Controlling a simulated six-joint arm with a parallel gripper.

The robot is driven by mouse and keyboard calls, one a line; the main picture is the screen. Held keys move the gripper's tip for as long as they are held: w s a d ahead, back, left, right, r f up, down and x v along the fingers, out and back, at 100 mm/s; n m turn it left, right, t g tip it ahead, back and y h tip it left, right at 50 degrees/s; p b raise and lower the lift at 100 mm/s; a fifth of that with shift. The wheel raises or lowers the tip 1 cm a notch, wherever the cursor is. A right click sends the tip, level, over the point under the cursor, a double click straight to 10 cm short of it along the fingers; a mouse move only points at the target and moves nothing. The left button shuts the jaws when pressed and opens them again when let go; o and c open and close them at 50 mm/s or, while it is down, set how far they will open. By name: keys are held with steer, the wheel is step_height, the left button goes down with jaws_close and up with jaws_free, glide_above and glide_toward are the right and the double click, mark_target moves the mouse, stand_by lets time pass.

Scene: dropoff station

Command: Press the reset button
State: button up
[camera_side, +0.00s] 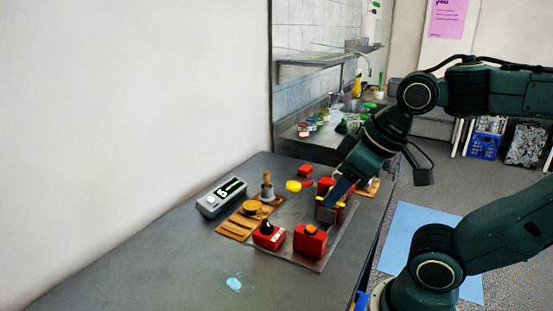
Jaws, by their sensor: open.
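Several red control boxes stand on the grey table. One red box (310,242) at the front has an orange-red button (311,229) on top. Another red box (268,237) to its left has a black knob (266,227). I cannot read which one is the reset button. My gripper (335,203) points down and left over the right part of the group, open, close to a red box (326,185) that it partly hides. I cannot tell whether it touches that box. The gripper is behind and right of the orange-topped box, apart from it.
A grey device with a green display (222,196) and a wooden board (242,224) lie at left. A yellow-and-red object (298,186) and a small red box (305,171) sit behind. The table's front left is clear except for a pale blue mark (234,284).

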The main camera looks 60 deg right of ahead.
jaws_close()
stand_by(1.5)
